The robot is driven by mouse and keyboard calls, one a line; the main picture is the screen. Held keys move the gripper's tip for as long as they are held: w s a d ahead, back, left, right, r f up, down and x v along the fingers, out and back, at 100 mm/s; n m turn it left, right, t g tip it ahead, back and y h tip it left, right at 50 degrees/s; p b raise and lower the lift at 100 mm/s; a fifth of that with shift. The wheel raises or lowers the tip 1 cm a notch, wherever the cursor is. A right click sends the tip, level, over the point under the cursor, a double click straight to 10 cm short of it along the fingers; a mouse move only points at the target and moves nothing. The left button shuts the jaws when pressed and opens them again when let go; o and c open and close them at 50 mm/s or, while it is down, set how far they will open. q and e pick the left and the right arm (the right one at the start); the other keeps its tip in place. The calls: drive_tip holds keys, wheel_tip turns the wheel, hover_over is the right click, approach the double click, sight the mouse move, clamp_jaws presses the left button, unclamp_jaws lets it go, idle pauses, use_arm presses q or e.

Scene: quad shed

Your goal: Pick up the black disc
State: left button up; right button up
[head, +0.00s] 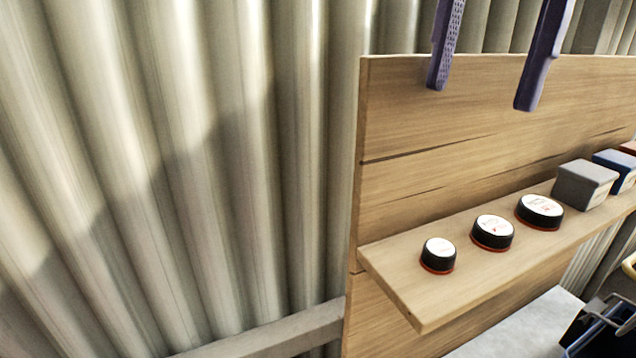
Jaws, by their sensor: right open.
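Three round black discs with pale, marked tops and reddish-orange lower rims stand in a row on a wooden shelf (405,290). The smallest disc (438,256) is nearest the shelf's left end. A middle-sized disc (492,233) and the largest disc (540,212) stand to its right, apart from each other. My right gripper (481,98) shows as two purple fingers pointing down from the top edge, in front of the wooden back panel. It is open and empty, above the discs and apart from them. Its upper part is out of view. My left gripper is not in view.
A grey box (585,184) and a blue box (616,168) stand on the shelf right of the discs. The wooden back panel (450,130) rises behind them. A pale surface (525,328) and a black-and-metal object (602,330) lie below. Corrugated wall (180,180) fills the left.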

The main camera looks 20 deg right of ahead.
drive_tip(key=p, duration=0.2)
hover_over(441, 247)
drive_tip(key=d, duration=0.1)
wheel_tip(441, 247, down, 9)
drive_tip(key=shift+w+r, duration=0.1)
drive_tip(key=f, duration=0.2)
drive_tip(key=f+p, duration=0.1)
drive_tip(key=f, duration=0.1)
drive_tip(key=f+p, duration=0.1)
drive_tip(key=f, duration=0.1)
drive_tip(key=shift+a, duration=0.4)
drive_tip(key=shift+f, duration=0.3)
clamp_jaws()
